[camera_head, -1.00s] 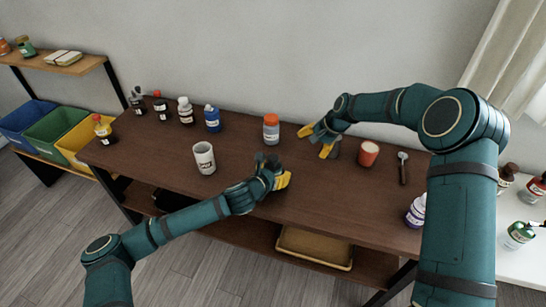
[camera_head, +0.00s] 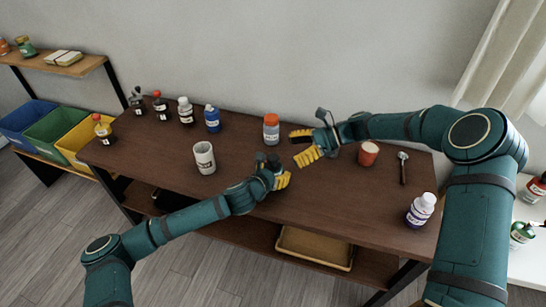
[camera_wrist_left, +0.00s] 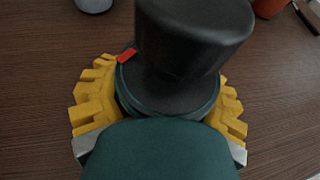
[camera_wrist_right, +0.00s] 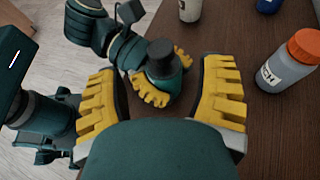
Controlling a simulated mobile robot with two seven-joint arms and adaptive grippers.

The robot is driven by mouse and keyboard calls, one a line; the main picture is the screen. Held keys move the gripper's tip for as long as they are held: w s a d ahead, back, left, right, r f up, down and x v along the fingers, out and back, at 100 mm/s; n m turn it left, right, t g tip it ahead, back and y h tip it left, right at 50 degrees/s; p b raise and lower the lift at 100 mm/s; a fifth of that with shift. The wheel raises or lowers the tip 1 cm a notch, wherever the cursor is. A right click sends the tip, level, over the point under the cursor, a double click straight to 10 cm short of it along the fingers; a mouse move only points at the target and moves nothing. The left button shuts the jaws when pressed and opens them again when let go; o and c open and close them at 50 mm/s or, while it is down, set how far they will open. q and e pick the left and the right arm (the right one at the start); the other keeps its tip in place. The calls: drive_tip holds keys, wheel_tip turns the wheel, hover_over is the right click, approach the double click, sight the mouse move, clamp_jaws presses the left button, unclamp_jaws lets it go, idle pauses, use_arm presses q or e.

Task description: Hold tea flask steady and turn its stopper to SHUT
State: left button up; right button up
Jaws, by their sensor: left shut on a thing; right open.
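The tea flask is dark green with a wide black stopper (camera_wrist_left: 192,38); in the left wrist view a red mark shows on the collar at the stopper's left. My left gripper (camera_head: 281,178) is shut around the flask (camera_wrist_right: 168,80), its yellow fingers on both sides. The flask stands upright near the table's front edge; its lower body is hidden. My right gripper (camera_head: 303,148) is open and empty, behind and to the right of the flask in the head view. In the right wrist view the stopper (camera_wrist_right: 160,56) shows between its spread fingers, apart from them.
An orange-capped bottle (camera_head: 271,131) stands close behind the flask. A purple-labelled bottle (camera_head: 419,212) stands front right. Several bottles line the back left. The front middle tabletop is clear.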

sight(275, 157)
drive_tip(key=x, duration=0.7)
drive_tip(key=shift+f, duration=0.1)
drive_tip(key=shift+c, duration=0.2)
clamp_jaws()
